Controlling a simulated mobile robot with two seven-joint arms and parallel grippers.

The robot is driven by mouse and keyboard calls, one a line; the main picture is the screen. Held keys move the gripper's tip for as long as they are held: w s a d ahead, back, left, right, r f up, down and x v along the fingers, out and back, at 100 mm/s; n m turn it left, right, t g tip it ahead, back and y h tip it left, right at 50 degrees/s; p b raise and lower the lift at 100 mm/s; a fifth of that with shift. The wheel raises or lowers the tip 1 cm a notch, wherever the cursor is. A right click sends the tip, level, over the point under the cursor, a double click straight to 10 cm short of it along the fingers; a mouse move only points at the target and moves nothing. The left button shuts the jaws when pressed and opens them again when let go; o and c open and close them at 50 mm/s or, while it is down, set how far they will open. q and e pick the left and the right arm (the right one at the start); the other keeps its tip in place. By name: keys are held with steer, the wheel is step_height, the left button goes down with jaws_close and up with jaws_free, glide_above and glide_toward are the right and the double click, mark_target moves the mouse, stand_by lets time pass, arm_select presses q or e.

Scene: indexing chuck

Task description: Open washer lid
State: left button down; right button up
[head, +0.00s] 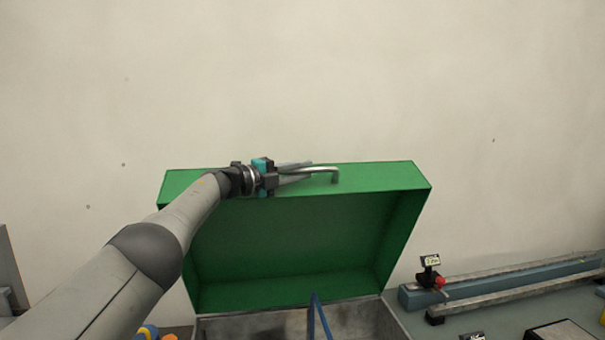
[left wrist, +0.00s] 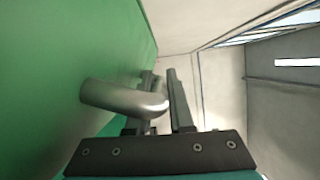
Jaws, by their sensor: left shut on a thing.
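The green washer lid (head: 300,240) stands raised in the head view, with its hollow inside facing me. A silver bar handle (head: 334,173) sits on its upper front edge. My left gripper (head: 308,172) is at this handle, with its fingers along the bar. In the left wrist view the handle (left wrist: 125,98) comes out of the green lid face (left wrist: 60,80) and passes between the fingers of my left gripper (left wrist: 165,100), which is shut on it. The grey washer tub (head: 360,318) shows below the lid. My right gripper is in neither view.
A blue bar (head: 317,318) rises from the tub in front of the lid. To the right, a blue-grey rail (head: 500,285) with a red-knobbed fitting (head: 432,281) lies on the bench. A plain wall (head: 300,80) stands behind. The space above the lid is clear.

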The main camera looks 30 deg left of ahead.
arm_select(q)
steer(key=shift+w+a+r, duration=0.2)
steer(key=shift+r, duration=0.15)
steer(key=c, duration=1)
jaws_free()
steer(key=shift+o, duration=0.9)
steer(key=shift+f, duration=0.2)
steer(key=shift+a+f, duration=0.1)
